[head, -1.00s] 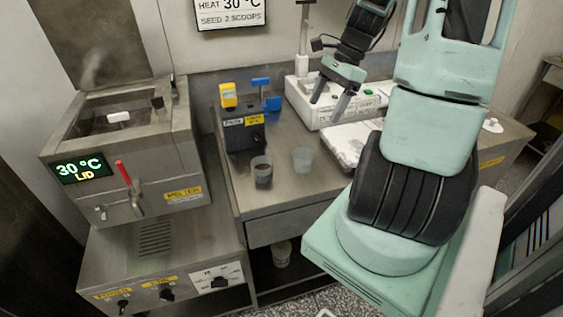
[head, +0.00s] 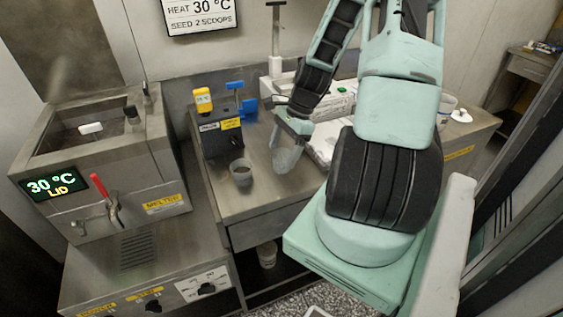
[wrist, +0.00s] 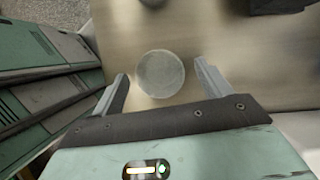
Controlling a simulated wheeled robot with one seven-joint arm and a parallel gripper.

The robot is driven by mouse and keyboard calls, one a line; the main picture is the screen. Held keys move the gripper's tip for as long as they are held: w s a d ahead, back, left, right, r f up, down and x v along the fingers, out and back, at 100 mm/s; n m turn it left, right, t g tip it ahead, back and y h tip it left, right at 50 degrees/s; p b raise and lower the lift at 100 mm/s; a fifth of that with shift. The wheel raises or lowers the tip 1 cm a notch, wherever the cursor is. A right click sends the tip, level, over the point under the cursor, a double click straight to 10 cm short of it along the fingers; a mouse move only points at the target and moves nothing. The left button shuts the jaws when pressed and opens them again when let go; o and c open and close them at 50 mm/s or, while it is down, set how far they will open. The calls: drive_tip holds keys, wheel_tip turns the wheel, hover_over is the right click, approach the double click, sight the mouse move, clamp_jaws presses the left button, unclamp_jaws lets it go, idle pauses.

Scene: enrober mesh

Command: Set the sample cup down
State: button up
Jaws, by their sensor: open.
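A pale translucent cup (wrist: 160,74) stands upright on the steel counter (wrist: 230,38) in the wrist view. My gripper (wrist: 161,70) is open, with one finger on each side of this cup and gaps between fingers and cup. In the head view my gripper (head: 284,145) is low over the counter and largely covers that cup. A second cup (head: 241,172) with dark contents stands to its left on the counter. The second cup's edge (wrist: 153,3) shows at the top of the wrist view. I cannot tell which is the sample cup.
A dark box with yellow and blue parts (head: 219,138) stands behind the cups. The melter (head: 115,170), with a red-handled tap and a 30 °C display, is at the left. A white unit (head: 272,91) stands behind my arm. The counter's front left is clear.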

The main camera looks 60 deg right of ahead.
sight(275, 169)
drive_tip(key=shift+x, duration=1.85)
drive_tip(key=c, duration=1.1)
drive_tip(key=shift+r, duration=0.1)
